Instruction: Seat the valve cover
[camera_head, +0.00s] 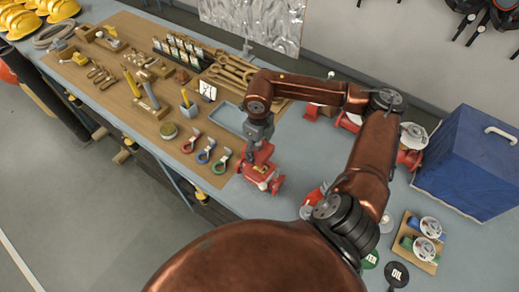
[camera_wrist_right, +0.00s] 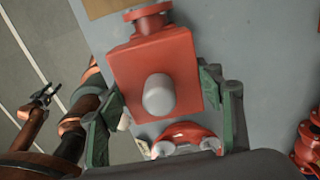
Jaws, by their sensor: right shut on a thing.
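The red valve cover (camera_wrist_right: 150,65), a block with a grey rounded knob, sits between the green fingers of my right gripper (camera_wrist_right: 160,92) in the right wrist view. The right gripper (camera_head: 260,153) is shut on it. In the head view it is over a red flanged valve body (camera_head: 262,181) on the bench. A red flange with pale bolts (camera_wrist_right: 185,134) shows below the block in the wrist view. I cannot tell whether cover and body touch. My left gripper (camera_wrist_right: 38,103) shows small at the left of the wrist view, fingers apart and empty.
A pale blue tray (camera_head: 229,122) lies behind the valve. Red, blue and green-handled tools (camera_head: 204,152) lie to its left on a wooden board. A blue box (camera_head: 470,160) and several red valve parts stand to the right.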

